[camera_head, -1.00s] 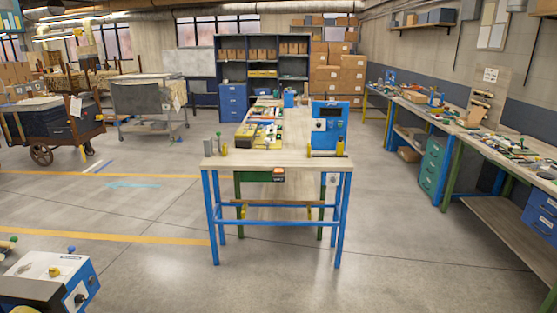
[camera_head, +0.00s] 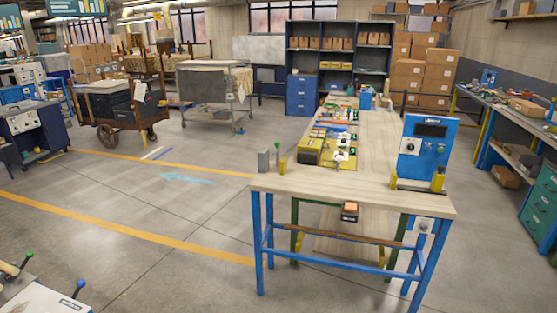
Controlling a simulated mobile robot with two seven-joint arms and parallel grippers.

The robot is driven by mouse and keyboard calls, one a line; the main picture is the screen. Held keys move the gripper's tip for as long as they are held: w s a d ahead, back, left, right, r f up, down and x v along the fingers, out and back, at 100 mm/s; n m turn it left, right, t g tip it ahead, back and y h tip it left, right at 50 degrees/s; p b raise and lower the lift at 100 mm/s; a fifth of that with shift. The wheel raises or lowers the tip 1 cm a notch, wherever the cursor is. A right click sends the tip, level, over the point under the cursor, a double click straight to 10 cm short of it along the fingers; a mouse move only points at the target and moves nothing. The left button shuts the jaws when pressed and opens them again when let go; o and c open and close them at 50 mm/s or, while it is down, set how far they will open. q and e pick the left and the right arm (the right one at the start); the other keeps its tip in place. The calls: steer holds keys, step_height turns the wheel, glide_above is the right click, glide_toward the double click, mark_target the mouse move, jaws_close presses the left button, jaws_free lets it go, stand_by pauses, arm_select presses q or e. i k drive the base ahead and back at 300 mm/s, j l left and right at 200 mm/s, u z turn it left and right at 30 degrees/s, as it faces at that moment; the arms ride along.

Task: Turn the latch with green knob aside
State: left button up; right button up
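A green ball knob (camera_head: 28,256) shows in the head view at the bottom left corner, on a thin stem by a pale wooden handle-like piece. Beside it, a blue ball knob (camera_head: 79,286) stands over a white-topped unit (camera_head: 38,300). The bottom edge cuts off most of this unit, so I cannot tell how the latch under the green knob is set. Neither of my grippers is in view.
A blue-legged wooden table (camera_head: 350,195) with a blue panel box (camera_head: 423,148) stands right of centre. A cart (camera_head: 118,105) and a grey trolley (camera_head: 210,95) stand farther back. Open floor (camera_head: 170,210) with yellow lines lies between the white-topped unit and the table.

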mark_target(277, 144)
steer(key=i+u, duration=0.25)
steer(key=i, duration=2.05)
